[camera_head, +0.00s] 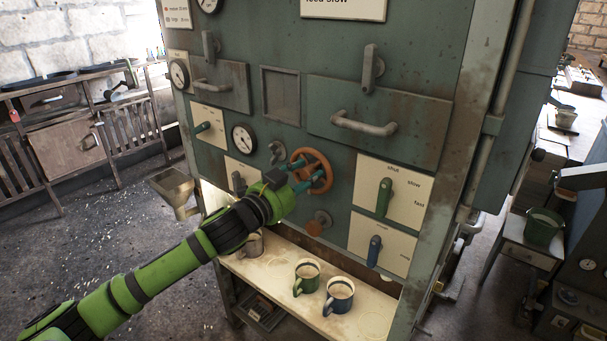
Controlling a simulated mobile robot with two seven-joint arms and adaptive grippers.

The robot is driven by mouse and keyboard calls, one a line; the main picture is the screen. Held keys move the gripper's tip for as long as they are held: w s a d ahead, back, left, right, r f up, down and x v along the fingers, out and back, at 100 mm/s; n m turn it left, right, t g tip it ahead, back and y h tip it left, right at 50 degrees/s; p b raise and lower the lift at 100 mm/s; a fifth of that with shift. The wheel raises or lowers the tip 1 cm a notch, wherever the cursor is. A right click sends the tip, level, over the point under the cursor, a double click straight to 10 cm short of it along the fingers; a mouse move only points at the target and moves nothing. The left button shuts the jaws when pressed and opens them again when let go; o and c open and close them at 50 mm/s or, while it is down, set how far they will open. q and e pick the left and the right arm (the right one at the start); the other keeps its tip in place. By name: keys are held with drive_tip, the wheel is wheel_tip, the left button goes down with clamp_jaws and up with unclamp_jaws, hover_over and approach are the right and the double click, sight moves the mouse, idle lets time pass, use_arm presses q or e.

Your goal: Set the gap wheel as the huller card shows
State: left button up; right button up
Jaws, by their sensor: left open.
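An orange-brown hand wheel (323,157) is on the front of the green machine (250,115), and I take it for the gap wheel. My left gripper (312,173) is open, with its teal fingers at the wheel; whether they touch it I cannot tell. The gripper and fingers hide part of the wheel. A card with small red and black lines (178,14) is at the machine's top left, and a cut-off card (344,8) is at the top. I cannot tell which is the huller card.
Levers on cream plates, one green (384,197) and one blue (374,250), are right of the wheel. An orange-brown knob (318,223) is below it. Mugs (340,295) stand on the shelf (290,312) below. A round gauge (243,138) is left of the wheel.

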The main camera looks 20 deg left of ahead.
use_arm(q)
clamp_jaws()
drive_tip(key=shift+n, duration=0.3)
drive_tip(key=n+p, duration=0.2)
drive_tip(key=n, duration=0.2)
drive_tip(key=shift+r+n, duration=0.15)
drive_tip(key=shift+n, duration=0.15)
drive_tip(key=n+p, duration=0.2)
drive_tip(key=n, duration=0.2)
drive_tip(key=shift+r+n+p, duration=0.1)
drive_tip(key=shift+n+p, duration=0.2)
drive_tip(key=shift+p, duration=0.05)
drive_tip(key=n+p, duration=0.2)
drive_tip(key=n, duration=0.2)
drive_tip(key=shift+a+n+p, duration=0.1)
drive_tip(key=shift+n+p, duration=0.65)
drive_tip(key=shift+n, duration=1.15)
